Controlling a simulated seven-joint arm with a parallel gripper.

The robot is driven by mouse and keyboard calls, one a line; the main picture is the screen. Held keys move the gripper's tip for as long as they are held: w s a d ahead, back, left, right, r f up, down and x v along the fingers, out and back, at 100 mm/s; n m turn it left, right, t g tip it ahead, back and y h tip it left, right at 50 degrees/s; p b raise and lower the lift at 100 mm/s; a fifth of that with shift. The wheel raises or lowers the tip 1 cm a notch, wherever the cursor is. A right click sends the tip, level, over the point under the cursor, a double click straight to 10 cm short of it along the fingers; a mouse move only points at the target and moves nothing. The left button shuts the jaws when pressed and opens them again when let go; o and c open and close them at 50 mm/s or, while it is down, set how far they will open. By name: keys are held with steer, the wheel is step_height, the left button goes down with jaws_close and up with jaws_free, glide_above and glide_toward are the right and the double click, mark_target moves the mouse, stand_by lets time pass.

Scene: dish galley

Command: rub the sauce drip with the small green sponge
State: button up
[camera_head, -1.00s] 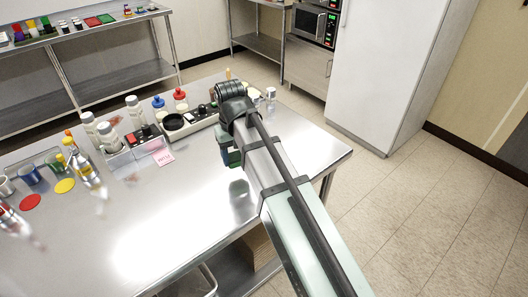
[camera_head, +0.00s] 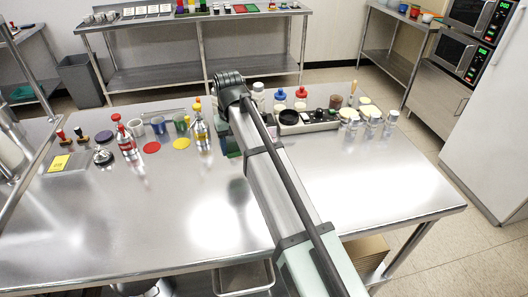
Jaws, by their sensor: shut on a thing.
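My gripper (camera_head: 231,143) hangs over the steel table (camera_head: 165,215), mostly hidden behind my own arm. It is shut on a small dark green thing that looks like the green sponge (camera_head: 233,154); only a sliver of it shows. I cannot tell whether the sponge touches the tabletop. It is just right of a yellow-topped bottle (camera_head: 199,133). I cannot make out a sauce drip; the part of the table behind my arm is hidden.
A red disc (camera_head: 151,147) and a yellow disc (camera_head: 181,143) lie left of my gripper. A red-topped bottle (camera_head: 126,140) stands farther left. A tray of small items (camera_head: 310,127) and several jars stand to the right. The table's front half is clear.

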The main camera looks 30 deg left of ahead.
steer(key=w+a+m, duration=0.1)
steer(key=w+a, duration=0.2)
steer(key=a, duration=0.2)
steer(key=shift+w+r+m, duration=0.2)
steer(key=shift+r+m, duration=0.2)
steer(key=shift+r, duration=0.05)
steer(key=shift+f, duration=3.55)
steer(key=shift+w+d+f, duration=0.1)
steer(key=shift+f, duration=0.25)
steer(key=shift+w+d, duration=1.35)
steer(key=shift+d, duration=0.05)
steer(key=shift+s+a+f, duration=0.1)
steer(key=shift+s+a, duration=0.5)
steer(key=shift+a, duration=0.1)
steer(key=shift+s+a+r, duration=0.2)
steer(key=shift+s+a, duration=0.65)
step_height(320, 180, up, 8)
steer(key=shift+d+f, duration=0.1)
